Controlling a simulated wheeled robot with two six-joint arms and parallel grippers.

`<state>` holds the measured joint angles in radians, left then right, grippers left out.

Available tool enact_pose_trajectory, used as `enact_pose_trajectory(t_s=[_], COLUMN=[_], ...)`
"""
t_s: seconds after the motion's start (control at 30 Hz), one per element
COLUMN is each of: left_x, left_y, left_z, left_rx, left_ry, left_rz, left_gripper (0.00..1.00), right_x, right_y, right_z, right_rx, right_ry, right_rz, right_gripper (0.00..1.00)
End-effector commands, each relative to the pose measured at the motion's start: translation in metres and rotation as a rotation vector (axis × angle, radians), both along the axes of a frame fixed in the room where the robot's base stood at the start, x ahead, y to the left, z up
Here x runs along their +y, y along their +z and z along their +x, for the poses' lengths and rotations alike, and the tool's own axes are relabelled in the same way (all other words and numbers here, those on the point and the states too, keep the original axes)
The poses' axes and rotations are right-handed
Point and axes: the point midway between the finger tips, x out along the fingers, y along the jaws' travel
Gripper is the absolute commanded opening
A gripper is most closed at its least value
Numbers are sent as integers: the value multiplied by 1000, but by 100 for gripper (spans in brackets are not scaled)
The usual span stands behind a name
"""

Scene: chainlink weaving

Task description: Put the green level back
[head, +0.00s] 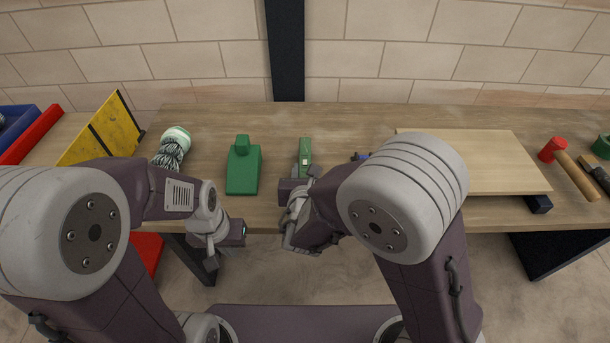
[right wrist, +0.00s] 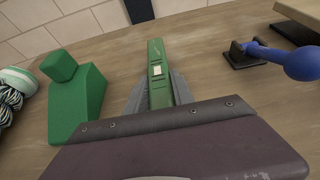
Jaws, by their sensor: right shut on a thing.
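The green level (head: 305,152) is a narrow green bar with a pale vial window, over the middle of the workbench in the head view. In the right wrist view the level (right wrist: 157,62) points away from me between the two fingers. My right gripper (right wrist: 155,92) is shut on it. In the head view my right gripper (head: 300,190) is partly hidden by its own arm. I cannot tell whether the level touches the bench. My left gripper (head: 222,240) hangs by the bench's front edge, away from the level; its fingers are unclear.
A green block with a knob (head: 243,170) stands left of the level, beside a roll of striped cord (head: 172,147). A yellow board (head: 105,132) leans farther left. A blue-handled tool (right wrist: 295,62) and a wooden board (head: 480,160) lie to the right, then a red mallet (head: 552,150).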

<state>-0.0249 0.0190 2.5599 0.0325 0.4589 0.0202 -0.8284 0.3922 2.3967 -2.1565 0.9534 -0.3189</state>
Motion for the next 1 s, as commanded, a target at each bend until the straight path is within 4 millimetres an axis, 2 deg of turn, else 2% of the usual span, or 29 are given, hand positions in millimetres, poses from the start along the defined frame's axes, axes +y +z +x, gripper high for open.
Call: enact_pose_trajectory(t_s=[0.07, 0.4, 0.43, 0.5, 0.87, 1.0], left_x=[0, 0, 0, 0, 0, 0], left_y=[-5, -8, -7, -6, 0, 2], left_z=[0, 0, 0, 0, 0, 0], left_rx=[0, 0, 0, 0, 0, 0], left_ry=[0, 0, 0, 0, 0, 0], left_rz=[0, 0, 0, 0, 0, 0], left_gripper=[0, 0, 0, 0, 0, 0], right_x=[0, 0, 0, 0, 0, 1], right_y=[-10, -12, -11, -11, -6, 2], right_z=[0, 0, 0, 0, 0, -20], right_rx=[0, -1, 0, 0, 0, -1], right_ry=[1, 1, 1, 1, 1, 4], right_rz=[-1, 1, 1, 1, 1, 2], right_gripper=[0, 0, 34, 51, 51, 51])
